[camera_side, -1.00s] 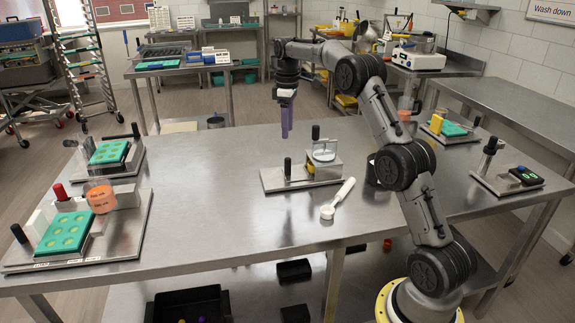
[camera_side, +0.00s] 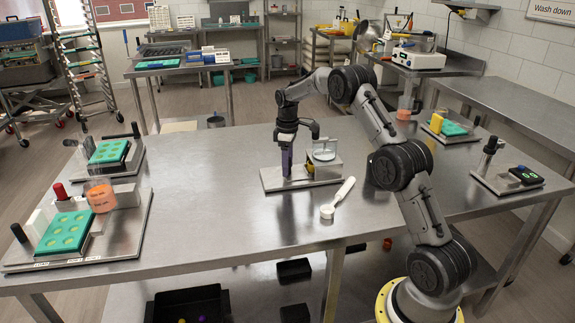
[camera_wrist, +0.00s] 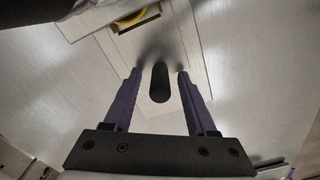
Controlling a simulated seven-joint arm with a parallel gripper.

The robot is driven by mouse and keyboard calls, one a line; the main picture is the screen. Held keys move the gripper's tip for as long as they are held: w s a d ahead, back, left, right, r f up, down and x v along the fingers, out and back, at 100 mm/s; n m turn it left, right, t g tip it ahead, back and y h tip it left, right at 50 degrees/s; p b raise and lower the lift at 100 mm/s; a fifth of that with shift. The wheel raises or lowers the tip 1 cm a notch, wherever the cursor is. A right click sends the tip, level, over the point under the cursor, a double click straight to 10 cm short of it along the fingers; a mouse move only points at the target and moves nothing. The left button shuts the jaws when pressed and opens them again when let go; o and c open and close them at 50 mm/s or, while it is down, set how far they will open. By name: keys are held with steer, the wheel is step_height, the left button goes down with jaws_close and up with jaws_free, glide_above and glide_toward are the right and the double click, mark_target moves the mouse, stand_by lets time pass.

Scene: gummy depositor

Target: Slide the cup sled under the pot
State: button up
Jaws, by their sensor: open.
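The sled's black upright handle (camera_wrist: 160,84) stands between the two purple fingers of my gripper (camera_wrist: 157,72) in the wrist view. The fingers are open, with a gap on each side of the handle. In the side view my gripper (camera_side: 286,162) is low over the left part of the metal station and hides most of the handle. The pot (camera_side: 324,151), a small pale round vessel, is held up on the station's right side. A yellow rounded piece (camera_wrist: 137,18) shows in a dark opening beyond the handle; I cannot tell if it is the cup.
Green mould trays (camera_side: 65,232) and a beaker of orange liquid (camera_side: 101,196) stand at the left. The table's front middle (camera_side: 230,220) is clear.

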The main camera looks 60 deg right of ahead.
steer(key=shift+f, duration=0.1)
jaws_close()
stand_by(1.4)
